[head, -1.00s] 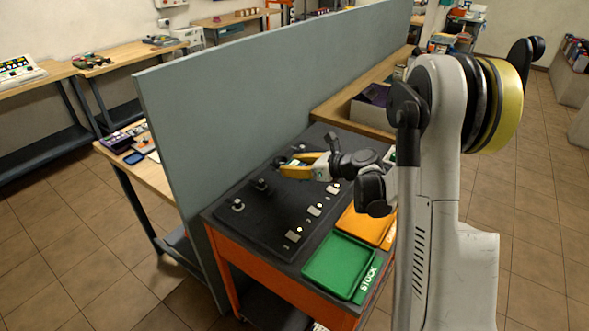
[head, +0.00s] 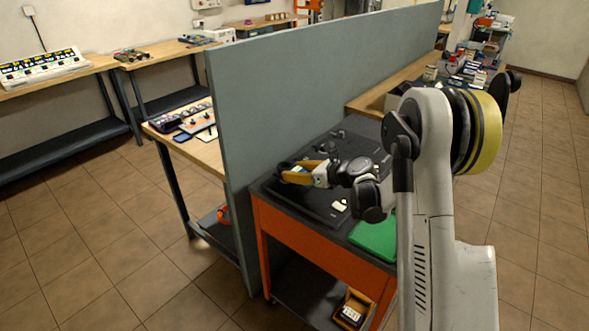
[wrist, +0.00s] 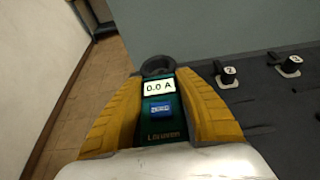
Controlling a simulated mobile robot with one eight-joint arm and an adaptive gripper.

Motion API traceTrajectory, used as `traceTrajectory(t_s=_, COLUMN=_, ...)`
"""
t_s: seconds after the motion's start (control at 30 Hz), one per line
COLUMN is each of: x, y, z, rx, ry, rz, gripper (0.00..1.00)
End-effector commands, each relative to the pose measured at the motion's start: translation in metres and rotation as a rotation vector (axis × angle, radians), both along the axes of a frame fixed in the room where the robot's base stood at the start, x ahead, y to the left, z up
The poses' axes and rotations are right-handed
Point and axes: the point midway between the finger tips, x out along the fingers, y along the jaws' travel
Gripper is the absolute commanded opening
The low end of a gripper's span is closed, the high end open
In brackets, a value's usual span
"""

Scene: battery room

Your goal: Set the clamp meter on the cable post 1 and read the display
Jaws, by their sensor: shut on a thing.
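The clamp meter (wrist: 160,120) is dark green with a dark ring jaw at its far end. Its display (wrist: 158,87) reads 0.0 A. My gripper (wrist: 159,76) has its yellow fingers shut on the meter's sides. I cannot make out cable post 1, nor whether anything is inside the ring.
The grey partition (head: 300,85) rises close behind the board. The board lies on an orange cart (head: 320,238) with a green tray (head: 375,240) at its right. In the wrist view open tiled floor (wrist: 95,75) lies left of the meter.

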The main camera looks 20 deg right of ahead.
Motion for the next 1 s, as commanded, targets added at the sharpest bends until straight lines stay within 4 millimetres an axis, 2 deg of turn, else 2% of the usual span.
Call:
traceTrajectory(t_s=0.03, x=0.0, y=0.0, z=-0.009, rx=0.0, ry=0.0, rz=0.0, gripper=0.0)
traceTrajectory(t_s=0.2, x=0.0, y=0.0, z=-0.02, rx=0.001, ry=-0.001, rz=0.0, gripper=0.0)
traceTrajectory(t_s=1.0, x=0.0, y=0.0, z=-0.022, rx=0.001, ry=-0.001, rz=0.0, gripper=0.0)
